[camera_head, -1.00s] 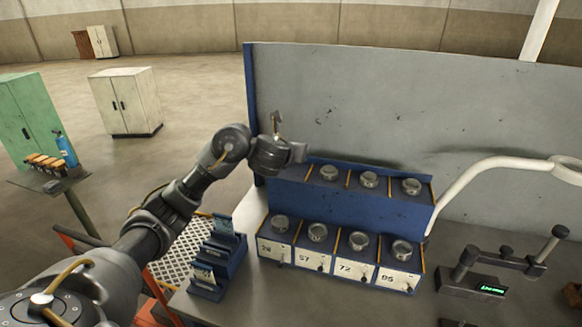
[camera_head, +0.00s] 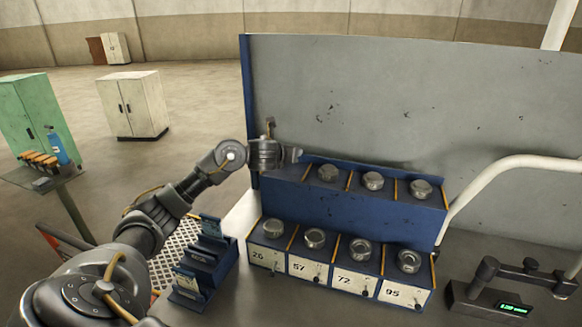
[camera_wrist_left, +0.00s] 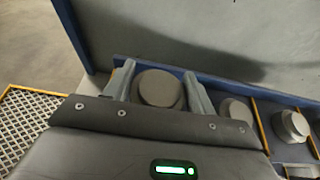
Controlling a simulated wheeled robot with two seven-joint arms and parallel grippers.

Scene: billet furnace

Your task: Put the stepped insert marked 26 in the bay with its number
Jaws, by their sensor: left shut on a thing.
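My left gripper (camera_head: 296,155) is at the left end of the rack's upper level, beside the grey back panel. In the left wrist view its two fingers are shut on a round grey insert (camera_wrist_left: 158,88). No number shows on the held insert, and I cannot tell whether it touches the rack. The bay labelled 26 (camera_head: 266,257) is at the left end of the lower row, with a round grey piece (camera_head: 273,227) on its top. My right gripper is not in view.
The blue rack (camera_head: 335,212) has more bays labelled 57, 72 and 95, each topped by a round piece. Three more round pieces stand on the upper level. A blue slotted holder (camera_head: 228,262) stands left of the rack. A device with a green display (camera_head: 510,306) is at right.

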